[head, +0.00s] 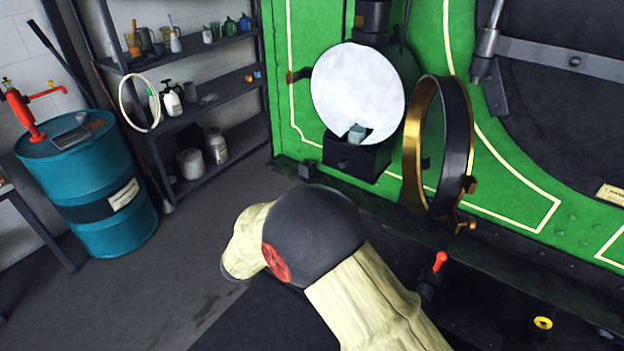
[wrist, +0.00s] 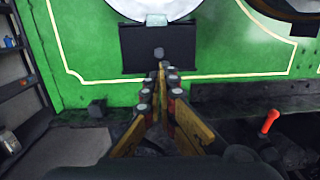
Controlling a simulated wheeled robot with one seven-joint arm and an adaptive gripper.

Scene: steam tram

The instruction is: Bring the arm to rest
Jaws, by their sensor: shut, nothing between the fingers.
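My gripper (wrist: 162,72) shows in the wrist view, its two fingers shut together with nothing between them. It points toward the green tram side, its tips in front of the black box (wrist: 185,48) under the white disc. In the head view my arm, in a pale cover with a dark round joint, reaches up from the bottom. My gripper is hidden there behind the arm.
A blue drum (head: 88,185) and a dark shelf rack (head: 190,112) stand left. The floor between is clear.

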